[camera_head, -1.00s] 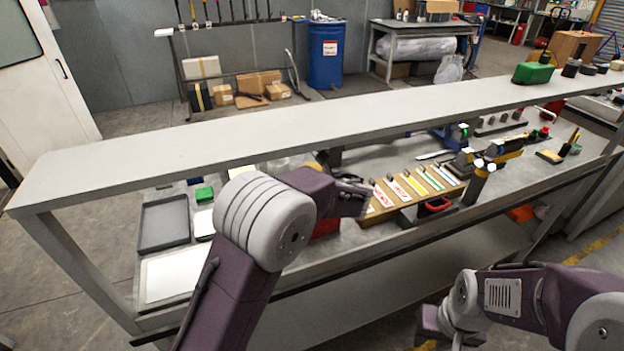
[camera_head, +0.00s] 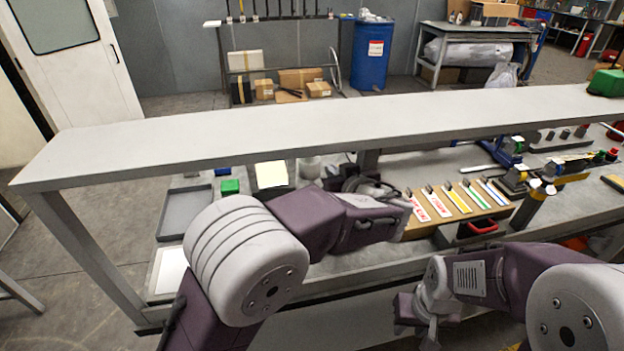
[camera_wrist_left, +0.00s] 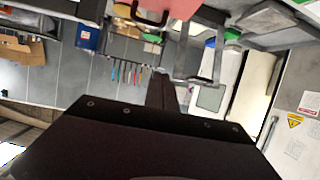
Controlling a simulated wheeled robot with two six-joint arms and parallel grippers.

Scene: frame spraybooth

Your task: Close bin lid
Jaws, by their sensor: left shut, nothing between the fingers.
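No bin lid can be picked out for certain. In the left wrist view a pinkish-red surface (camera_wrist_left: 178,8) with a black handle (camera_wrist_left: 150,17) is cut off by the top edge; I cannot tell whether it is the bin or its lid. My left gripper's dark fingers (camera_wrist_left: 162,88) are shut and empty, with a gap in the picture between them and the red surface. In the head view my left forearm hides the bench area where this surface would be. My right gripper (camera_head: 432,325) hangs low in front of the bench, small and partly hidden; its jaw opening is unclear.
A long grey shelf (camera_head: 300,130) spans above the bench, close over my left arm. On the bench are a grey tray (camera_head: 185,210), a green block (camera_head: 230,187), a board with coloured strips (camera_head: 450,200) and a red handle (camera_head: 482,227). A blue drum (camera_head: 372,60) stands behind.

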